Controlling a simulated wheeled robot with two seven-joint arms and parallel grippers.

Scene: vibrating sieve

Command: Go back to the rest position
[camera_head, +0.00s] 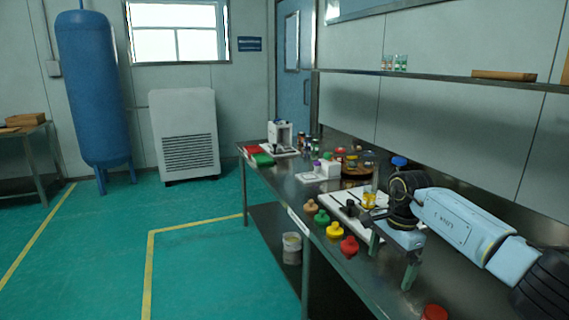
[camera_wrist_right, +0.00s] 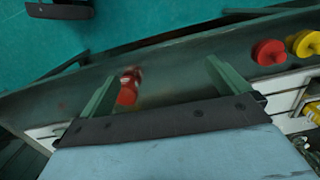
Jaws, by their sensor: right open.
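My right gripper (camera_head: 393,258) is over the front edge of the steel bench (camera_head: 335,262), with its two green fingers spread apart and pointing down. In the right wrist view, the same gripper (camera_wrist_right: 160,72) is open. A red knob-shaped piece (camera_wrist_right: 128,90) shows beyond and between its fingers, apart from them; nothing is held. A red piece (camera_head: 434,312) also shows at the bottom edge of the head view. My left gripper is not seen in the head view.
Red (camera_head: 349,247), yellow (camera_head: 334,230) and green (camera_head: 321,216) knob-shaped pieces line the bench's front edge. A white board (camera_head: 345,205) lies behind them. A shelf (camera_head: 450,79) runs along the wall. A bucket (camera_head: 292,248) stands under the bench. The green floor (camera_head: 195,270) at left is clear.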

